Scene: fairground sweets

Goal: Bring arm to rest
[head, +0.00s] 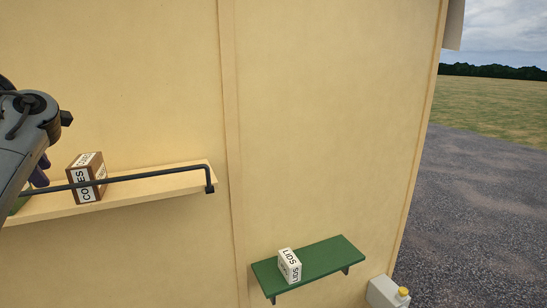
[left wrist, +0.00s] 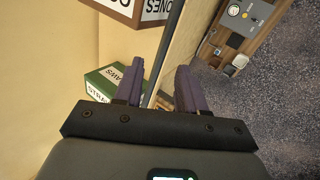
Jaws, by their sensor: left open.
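My left gripper (head: 40,172) is at the left edge of the head view, beside the shelf and left of the brown box, partly hidden behind my own arm. In the left wrist view its two purple fingers (left wrist: 160,88) stand apart with nothing held between them. The dark rail passes beyond the gap between them. A green box marked STRAWS (left wrist: 104,76) is just beyond the left finger; I cannot tell whether they touch. A brown box with white labels, marked CONES (head: 85,190), stands on the cream shelf (head: 150,189). My right gripper is in neither view.
A dark rail (head: 150,177) runs along the shelf's front. Lower right, a green wall shelf (head: 325,258) holds a white LIDS box (head: 289,266). A white canister (head: 385,293) with a yellow cap stands by the wall corner. A wooden panel with a gauge (left wrist: 240,25) shows in the wrist view.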

